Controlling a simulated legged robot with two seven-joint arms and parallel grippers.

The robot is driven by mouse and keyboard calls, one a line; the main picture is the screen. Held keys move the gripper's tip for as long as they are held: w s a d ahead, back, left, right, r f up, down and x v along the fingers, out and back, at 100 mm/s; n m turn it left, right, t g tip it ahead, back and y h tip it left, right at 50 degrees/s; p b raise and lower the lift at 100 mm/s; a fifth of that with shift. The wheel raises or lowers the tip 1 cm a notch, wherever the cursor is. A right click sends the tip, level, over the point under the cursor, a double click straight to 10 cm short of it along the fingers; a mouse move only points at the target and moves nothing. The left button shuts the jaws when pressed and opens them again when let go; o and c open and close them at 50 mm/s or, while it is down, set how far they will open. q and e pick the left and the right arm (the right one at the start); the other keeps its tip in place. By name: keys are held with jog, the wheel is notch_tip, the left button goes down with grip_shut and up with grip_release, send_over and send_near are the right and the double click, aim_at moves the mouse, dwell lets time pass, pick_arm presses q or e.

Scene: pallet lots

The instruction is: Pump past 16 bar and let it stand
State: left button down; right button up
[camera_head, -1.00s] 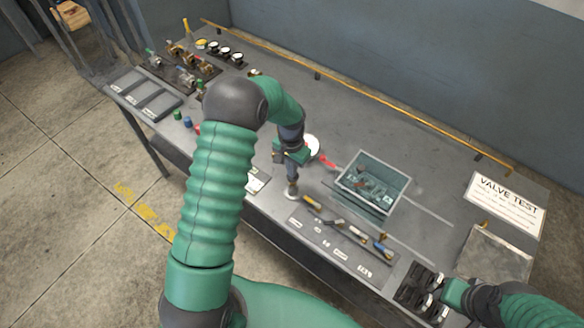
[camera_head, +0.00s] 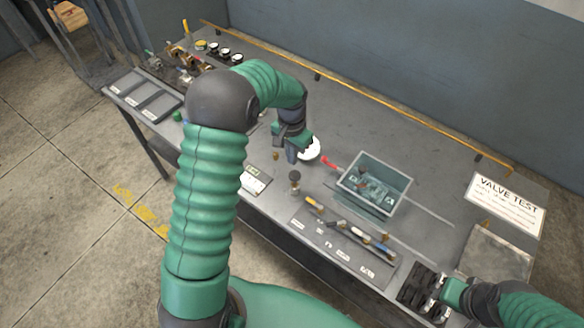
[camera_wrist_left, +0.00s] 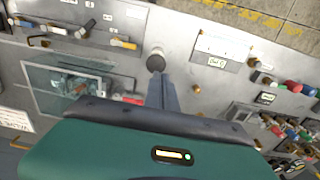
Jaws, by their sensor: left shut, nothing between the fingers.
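My left gripper (camera_head: 291,153) is shut and empty above the bench, beside a round white gauge (camera_head: 310,149). In the left wrist view its closed fingers (camera_wrist_left: 160,92) point toward a dark round knob (camera_wrist_left: 156,63). The knob (camera_head: 294,176) stands upright on the bench, apart from the fingers in the head view. A red handle (camera_head: 331,163) lies between the gauge and a clear-walled tank (camera_head: 401,187). The gauge reading is too small to tell. My right gripper (camera_head: 447,293) is at the lower right by a black rack; its fingers are unclear.
A tool strip (camera_head: 340,247) lies along the front edge. Shallow trays (camera_head: 125,82) and brass valves are at the far left. A VALVE TEST sign (camera_head: 507,203) is at the right.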

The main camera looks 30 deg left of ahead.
pick_arm(q)
jog(key=r, duration=0.4)
jog(key=shift+w+d+r, duration=0.2)
jog(key=shift+d+r, duration=0.1)
jog(key=shift+d, duration=0.1)
pick_arm(e)
jog(key=shift+w+d+f, duration=0.15)
jog(key=shift+d+f, duration=0.25)
jog(key=shift+f, duration=0.2)
pick_arm(q)
jog(key=shift+a+f, duration=0.1)
jog(key=shift+a, duration=0.25)
pick_arm(e)
jog(key=shift+a, duration=0.3)
pick_arm(q)
jog(key=shift+d, duration=0.15)
pick_arm(e)
jog(key=shift+d, duration=0.15)
